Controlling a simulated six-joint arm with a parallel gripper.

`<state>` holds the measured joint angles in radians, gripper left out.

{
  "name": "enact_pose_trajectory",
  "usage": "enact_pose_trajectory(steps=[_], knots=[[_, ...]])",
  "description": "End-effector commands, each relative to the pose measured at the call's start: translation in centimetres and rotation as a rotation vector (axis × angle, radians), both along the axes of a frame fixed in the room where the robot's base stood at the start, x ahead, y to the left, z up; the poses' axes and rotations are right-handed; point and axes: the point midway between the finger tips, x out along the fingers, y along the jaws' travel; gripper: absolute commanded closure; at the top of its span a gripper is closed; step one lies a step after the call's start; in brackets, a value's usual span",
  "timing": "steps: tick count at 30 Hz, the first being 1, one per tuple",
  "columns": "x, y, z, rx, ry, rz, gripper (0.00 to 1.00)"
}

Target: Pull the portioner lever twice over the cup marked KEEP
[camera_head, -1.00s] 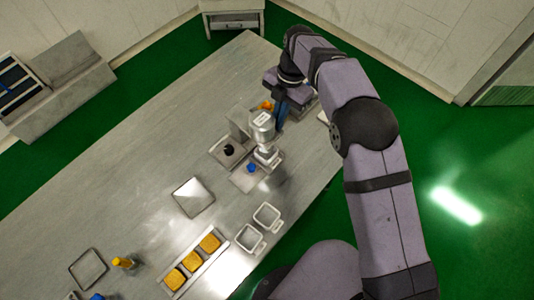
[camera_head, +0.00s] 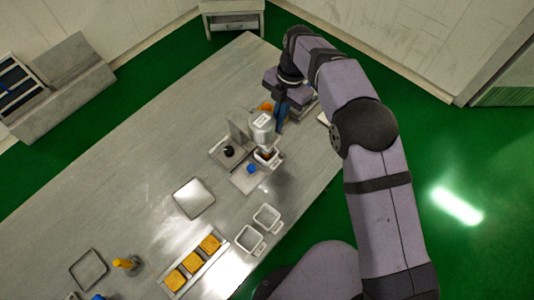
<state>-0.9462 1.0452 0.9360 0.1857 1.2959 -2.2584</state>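The portioner (camera_head: 262,124) is a pale metal cylinder standing on the table. A small square cup (camera_head: 267,156) sits under it, and brown material shows inside. I cannot read a KEEP mark on any cup. My gripper (camera_head: 281,108) is just behind and right of the portioner, pointing down beside a blue upright part (camera_head: 280,120) that may be the lever. The fingers are small and partly hidden, so I cannot tell whether they are closed on it.
Two empty square cups (camera_head: 267,216) stand near the table's front edge. A tray (camera_head: 176,281) holds orange blocks. The table's far left is bare.

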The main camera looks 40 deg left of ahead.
Motion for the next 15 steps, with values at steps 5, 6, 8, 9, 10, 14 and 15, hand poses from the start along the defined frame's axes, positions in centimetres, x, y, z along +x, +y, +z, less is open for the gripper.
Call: enact_pose_trajectory(steps=[5, 6, 8, 9, 10, 14, 15], knots=[[0.2, 0.0, 1.5, 0.001, -0.001, -0.001, 1.00], [0.2, 0.0, 1.8, 0.001, -0.002, -0.001, 1.00], [0.3, 0.0, 2.2, 0.001, -0.002, -0.001, 1.00], [0.3, 0.0, 2.5, 0.001, -0.002, -0.001, 1.00], [0.3, 0.0, 2.7, 0.001, -0.002, -0.001, 1.00], [0.4, -0.1, 3.7, 0.000, -0.001, -0.001, 1.00], [0.5, -0.1, 3.9, -0.001, -0.001, -0.001, 1.00]])
